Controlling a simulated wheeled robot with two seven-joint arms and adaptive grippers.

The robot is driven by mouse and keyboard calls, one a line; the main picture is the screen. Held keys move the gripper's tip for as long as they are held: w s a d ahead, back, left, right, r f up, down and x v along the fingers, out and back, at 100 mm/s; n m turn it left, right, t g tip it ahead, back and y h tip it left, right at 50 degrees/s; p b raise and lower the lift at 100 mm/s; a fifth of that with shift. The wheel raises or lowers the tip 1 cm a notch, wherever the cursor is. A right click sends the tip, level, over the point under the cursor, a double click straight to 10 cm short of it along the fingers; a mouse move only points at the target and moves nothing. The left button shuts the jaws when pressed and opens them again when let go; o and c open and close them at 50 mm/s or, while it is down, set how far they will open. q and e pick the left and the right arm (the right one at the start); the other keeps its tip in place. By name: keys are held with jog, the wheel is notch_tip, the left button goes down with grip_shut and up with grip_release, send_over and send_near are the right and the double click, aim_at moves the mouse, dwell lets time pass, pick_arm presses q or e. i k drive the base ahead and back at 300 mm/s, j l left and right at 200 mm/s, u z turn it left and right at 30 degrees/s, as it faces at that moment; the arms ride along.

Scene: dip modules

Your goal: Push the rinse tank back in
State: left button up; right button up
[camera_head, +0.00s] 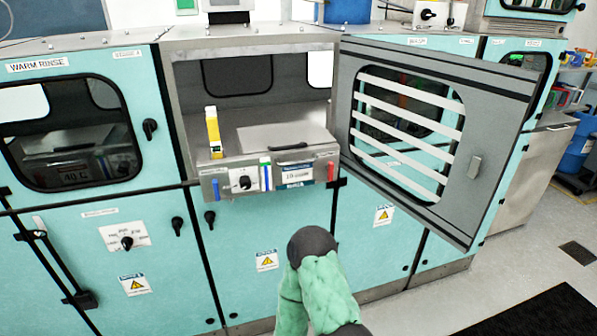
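The rinse tank (270,180) is a grey metal unit in the open middle bay. Its front panel carries a dial, blue and red handles and small labels, and it juts out past the bay's front edge. A lid with a dark handle (288,146) lies on top. A yellow bottle-like thing (213,135) stands upright at its front left. The rear of the tank is in shadow. Part of my arm, green-padded links with a dark rounded joint, rises at the bottom centre, below the tank and apart from it. I see neither gripper.
The bay's grey door (478,125), with a barred window, stands open to the right. A closed warm rinse bay (70,130) is at left. Teal lower cabinets (370,250) with knobs and warning labels run below. Open floor (440,290) and a black mat (540,315) lie at right.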

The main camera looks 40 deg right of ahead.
aim_at(264, 169)
jog(key=z, duration=1)
